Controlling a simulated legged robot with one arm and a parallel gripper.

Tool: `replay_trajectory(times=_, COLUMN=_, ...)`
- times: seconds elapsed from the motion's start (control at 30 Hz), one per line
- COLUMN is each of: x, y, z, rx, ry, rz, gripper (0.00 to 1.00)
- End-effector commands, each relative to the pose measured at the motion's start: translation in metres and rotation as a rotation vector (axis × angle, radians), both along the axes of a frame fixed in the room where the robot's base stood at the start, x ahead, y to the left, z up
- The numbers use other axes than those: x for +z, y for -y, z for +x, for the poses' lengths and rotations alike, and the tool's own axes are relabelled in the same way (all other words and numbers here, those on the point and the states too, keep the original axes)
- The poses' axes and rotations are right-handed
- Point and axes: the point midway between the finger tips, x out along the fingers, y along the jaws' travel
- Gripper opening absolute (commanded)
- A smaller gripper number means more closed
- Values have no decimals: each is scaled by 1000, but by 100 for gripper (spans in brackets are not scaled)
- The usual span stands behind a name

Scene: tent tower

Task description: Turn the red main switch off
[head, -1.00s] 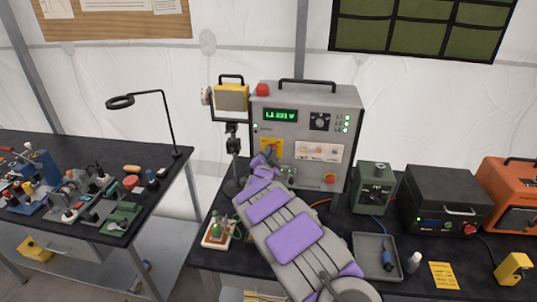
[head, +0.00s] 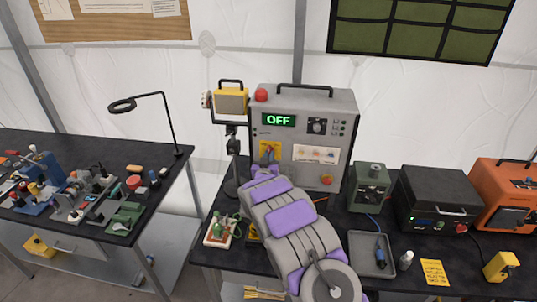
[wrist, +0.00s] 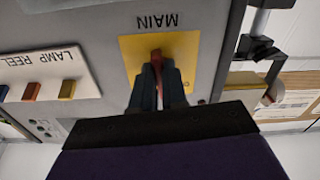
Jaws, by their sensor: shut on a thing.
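The grey power cabinet (head: 305,113) stands on the bench, and its green display (head: 279,120) reads "OFF". The red main switch (wrist: 157,66) sits on a yellow plate (wrist: 196,52) marked "MAIN", which looks upside down in the wrist view. My gripper (wrist: 160,85) is shut on the red switch, with one dark finger on each side of it. Part of the switch is hidden between the fingers. In the head view my arm covers the lower left of the cabinet front.
A red button (head: 261,95) tops the cabinet and a red knob (head: 327,180) sits low on its front. A yellow lamp (head: 231,101) stands at left. A green box (head: 369,187), a grey tray (head: 372,262) and a black case (head: 437,200) are at right.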

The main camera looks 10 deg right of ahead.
Motion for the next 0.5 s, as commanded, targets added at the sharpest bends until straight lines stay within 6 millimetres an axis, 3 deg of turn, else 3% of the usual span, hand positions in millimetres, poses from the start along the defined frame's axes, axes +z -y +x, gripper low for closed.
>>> replay_trajectory(times=0.5, x=-2, y=2, z=-2, rx=2, ry=-152, rz=-432, gripper=0)
